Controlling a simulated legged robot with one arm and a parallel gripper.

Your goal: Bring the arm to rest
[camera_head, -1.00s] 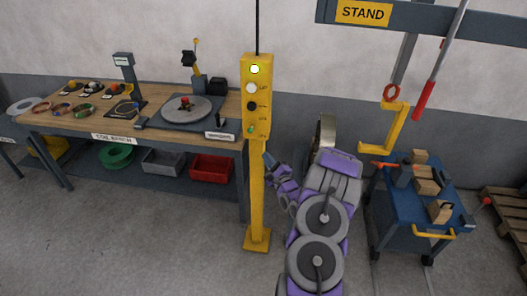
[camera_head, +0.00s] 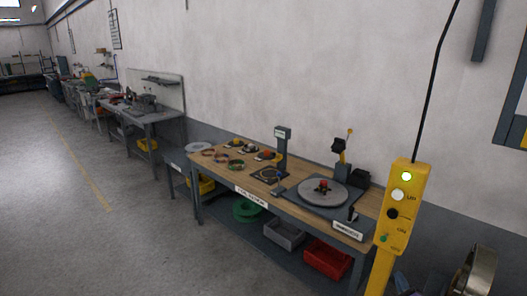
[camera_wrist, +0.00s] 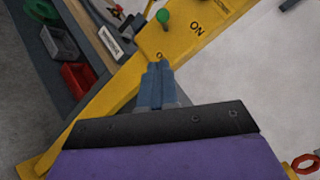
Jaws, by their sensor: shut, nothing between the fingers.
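My gripper (camera_wrist: 157,75) shows in the wrist view with its two blue fingers together and nothing between them. The fingertips lie over the yellow control post (camera_wrist: 117,92), just below its green knob (camera_wrist: 163,17) and the ON label; I cannot tell if they touch it. In the head view the control post (camera_head: 399,207) stands at the right with a lit green lamp on top. Only a small blue-purple part of my arm shows at the bottom edge there, right of the post; the rest of the arm is out of view.
The wooden workbench (camera_head: 224,174) stands left of the post, with a turntable (camera_head: 323,193) on top and a red bin (camera_head: 327,260) and a grey bin (camera_head: 284,234) below. A metal ring (camera_head: 478,272) is at the lower right. Open floor (camera_head: 70,190) lies at the left.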

